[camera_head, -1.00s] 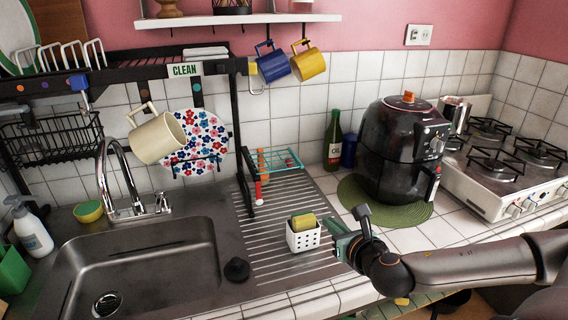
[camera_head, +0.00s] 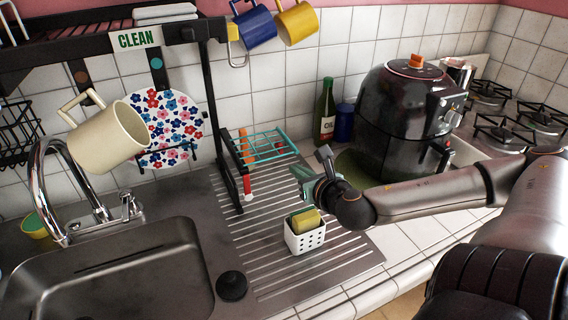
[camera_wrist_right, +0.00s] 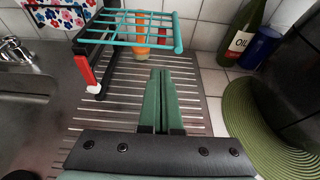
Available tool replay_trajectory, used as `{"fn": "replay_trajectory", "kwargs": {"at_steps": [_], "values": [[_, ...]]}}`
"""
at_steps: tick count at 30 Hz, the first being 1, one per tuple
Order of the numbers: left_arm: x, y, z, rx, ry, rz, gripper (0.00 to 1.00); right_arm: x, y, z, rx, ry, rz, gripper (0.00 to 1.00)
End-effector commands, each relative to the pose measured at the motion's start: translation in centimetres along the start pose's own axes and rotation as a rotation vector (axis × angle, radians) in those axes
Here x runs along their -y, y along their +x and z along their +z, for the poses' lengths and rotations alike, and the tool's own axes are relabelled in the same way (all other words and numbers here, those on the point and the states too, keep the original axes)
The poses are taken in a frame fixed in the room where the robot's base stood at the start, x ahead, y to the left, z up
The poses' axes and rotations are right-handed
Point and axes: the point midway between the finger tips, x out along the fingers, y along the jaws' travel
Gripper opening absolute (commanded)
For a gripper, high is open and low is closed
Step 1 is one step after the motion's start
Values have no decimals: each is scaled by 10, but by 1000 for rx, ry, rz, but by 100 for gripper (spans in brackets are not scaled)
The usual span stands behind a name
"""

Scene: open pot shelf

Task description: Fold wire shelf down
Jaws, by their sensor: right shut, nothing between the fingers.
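The teal wire shelf (camera_head: 266,146) stands out level from the black rack's post (camera_head: 229,150), above the ribbed drainboard. In the right wrist view the wire shelf (camera_wrist_right: 140,28) is at the top, ahead of my right gripper and a little to its left. My right gripper (camera_head: 304,182) is shut and empty, with its green fingers (camera_wrist_right: 162,84) together over the drainboard. It is apart from the shelf, in front and to the right of it. A red and white piece (camera_wrist_right: 83,72) sits on the black post below the shelf. My left gripper is not in view.
A white sponge holder (camera_head: 305,238) stands on the drainboard below my right gripper. An oil bottle (camera_head: 326,115), blue container (camera_head: 345,122) and black air fryer (camera_head: 405,120) stand to the right. The sink (camera_head: 110,285) and a hanging cream mug (camera_head: 108,137) are left.

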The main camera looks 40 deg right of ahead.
Motion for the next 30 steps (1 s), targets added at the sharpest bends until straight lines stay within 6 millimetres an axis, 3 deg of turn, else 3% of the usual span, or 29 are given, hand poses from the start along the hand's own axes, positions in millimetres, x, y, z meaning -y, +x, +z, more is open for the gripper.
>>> {"fn": "replay_trajectory", "kwargs": {"at_steps": [14,30], "values": [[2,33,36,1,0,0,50,1,36,-2,6,4,-2,0],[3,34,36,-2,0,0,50,2,72,1,3,5,-4,0]]}}
